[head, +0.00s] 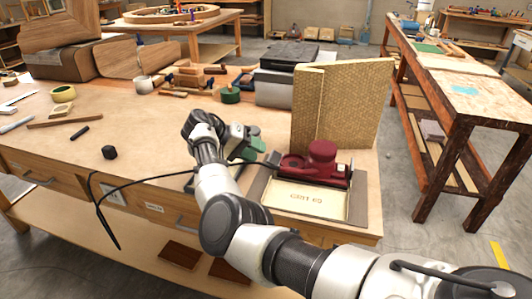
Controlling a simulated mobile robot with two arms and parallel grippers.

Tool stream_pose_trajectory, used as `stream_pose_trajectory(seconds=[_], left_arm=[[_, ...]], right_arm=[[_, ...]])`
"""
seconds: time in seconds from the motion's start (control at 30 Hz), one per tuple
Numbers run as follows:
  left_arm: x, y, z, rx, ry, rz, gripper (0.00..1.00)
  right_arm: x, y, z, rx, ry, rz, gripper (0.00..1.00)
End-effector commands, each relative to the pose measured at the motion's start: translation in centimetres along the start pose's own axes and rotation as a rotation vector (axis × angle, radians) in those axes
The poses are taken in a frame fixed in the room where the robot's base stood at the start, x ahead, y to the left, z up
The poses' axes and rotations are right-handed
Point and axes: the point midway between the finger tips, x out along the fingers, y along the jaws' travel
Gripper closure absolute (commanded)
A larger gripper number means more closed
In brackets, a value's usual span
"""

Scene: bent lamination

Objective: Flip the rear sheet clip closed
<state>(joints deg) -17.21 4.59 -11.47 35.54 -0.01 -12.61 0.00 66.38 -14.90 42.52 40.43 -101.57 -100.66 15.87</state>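A dark red sander (328,170) with a rounded knob sits on the workbench at the right front. It rests at the back of a grey-edged holder with a pale sheet (305,199) marked "GRIT 60". The rear sheet clip is too small to make out. My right arm reaches in from the bottom right and bends up past the left of the sander. My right gripper (250,148) is just left of the sander, apparently beside its left end. Its fingers are small and dark, and I cannot tell whether they touch the sander. My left gripper is not in view.
A tan patterned block (338,105) stands upright behind the sander. A grey box (275,87) and a green round item (230,95) lie farther back. A black cable (150,181) trails over the bench front.

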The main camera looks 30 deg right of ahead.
Motion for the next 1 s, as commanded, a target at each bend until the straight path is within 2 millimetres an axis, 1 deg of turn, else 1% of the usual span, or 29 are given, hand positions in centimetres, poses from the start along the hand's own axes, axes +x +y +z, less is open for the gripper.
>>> stream_pose_trajectory(seconds=[0.03,0.1,0.23,0.4,0.6,0.63,0.8,0.87,1.0], left_arm=[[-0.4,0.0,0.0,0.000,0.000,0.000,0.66],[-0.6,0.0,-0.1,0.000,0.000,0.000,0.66],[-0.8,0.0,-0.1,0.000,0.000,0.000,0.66],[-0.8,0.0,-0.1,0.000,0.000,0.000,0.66],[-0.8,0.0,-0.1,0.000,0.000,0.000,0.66],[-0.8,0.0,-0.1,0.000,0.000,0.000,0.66],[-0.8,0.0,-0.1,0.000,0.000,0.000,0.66],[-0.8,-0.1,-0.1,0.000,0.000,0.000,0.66],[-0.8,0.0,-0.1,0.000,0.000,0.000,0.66]], right_arm=[[0.9,0.1,0.0,0.000,-0.003,0.001,0.65],[1.9,0.2,0.0,0.001,-0.002,0.002,0.65],[3.3,0.1,0.0,0.001,0.000,0.001,0.65],[4.0,0.1,0.0,0.001,0.000,0.000,0.65],[4.0,0.0,0.0,0.001,0.000,0.000,0.65],[4.0,0.0,0.0,0.001,0.000,0.000,0.66],[4.0,0.0,0.0,0.001,0.000,0.000,0.92],[3.9,0.0,0.0,0.001,0.000,0.000,1.00],[3.9,0.0,0.0,0.000,0.000,0.000,1.00]])
